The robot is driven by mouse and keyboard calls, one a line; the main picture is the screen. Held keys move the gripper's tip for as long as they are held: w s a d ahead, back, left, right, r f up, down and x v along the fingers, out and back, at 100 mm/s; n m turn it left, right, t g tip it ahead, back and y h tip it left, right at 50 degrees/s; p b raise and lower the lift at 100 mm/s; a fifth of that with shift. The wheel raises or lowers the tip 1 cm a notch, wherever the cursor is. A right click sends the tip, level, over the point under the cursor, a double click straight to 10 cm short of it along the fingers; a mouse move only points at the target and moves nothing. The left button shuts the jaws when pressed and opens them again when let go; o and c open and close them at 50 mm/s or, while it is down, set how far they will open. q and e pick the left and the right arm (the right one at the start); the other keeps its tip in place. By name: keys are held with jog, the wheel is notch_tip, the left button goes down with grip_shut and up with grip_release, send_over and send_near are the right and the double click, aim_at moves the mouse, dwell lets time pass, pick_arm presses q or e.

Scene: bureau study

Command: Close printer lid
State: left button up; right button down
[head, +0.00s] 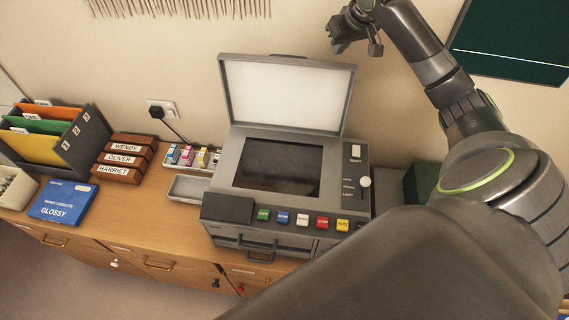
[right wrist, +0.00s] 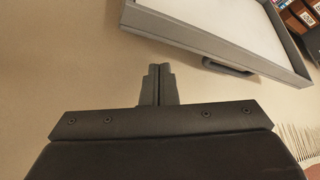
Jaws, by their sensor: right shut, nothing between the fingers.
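The printer (head: 230,165) stands on the wooden bureau with its lid (head: 287,93) raised, nearly upright, white inside with a grey frame. The dark scanner glass (head: 278,167) is uncovered. My right gripper (head: 352,42) is above and to the right of the lid's top edge, near the wall, apart from the lid. In the right wrist view its fingers (right wrist: 158,72) are together and empty. That view also shows the lid (right wrist: 236,25) at the upper right, with its dark handle (right wrist: 228,67) on the edge facing the fingers. My left gripper is out of view.
Ink cartridges (head: 188,156) in a tray and an empty tray (head: 189,189) lie left of the printer. A dark board (head: 520,40) hangs at the upper right.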

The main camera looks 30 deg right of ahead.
aim_at(341, 64)
jog(key=f, duration=0.1)
jog(key=f+b, duration=0.1)
jog(key=f, duration=0.1)
jog(key=s+f, duration=0.1)
jog(key=shift+a+f, duration=0.3)
jog(key=shift+f, duration=0.05)
jog(key=shift+w+d+f, duration=0.15)
jog(key=shift+w+f, duration=0.1)
jog(key=shift+w, duration=0.05)
jog(key=shift+f+p, duration=0.15)
jog(key=shift+p, duration=0.15)
jog(key=shift+s+a, duration=0.3)
jog(key=shift+s, duration=0.05)
jog(key=shift+s+a+p, duration=0.5)
jog(key=shift+s+a, duration=0.3)
jog(key=shift+s, duration=0.15)
jog(key=shift+s+a+f, duration=0.95)
jog(key=shift+s+a, duration=2.3)
jog(key=shift+s, duration=0.55)
notch_tip(341, 64, up, 8)
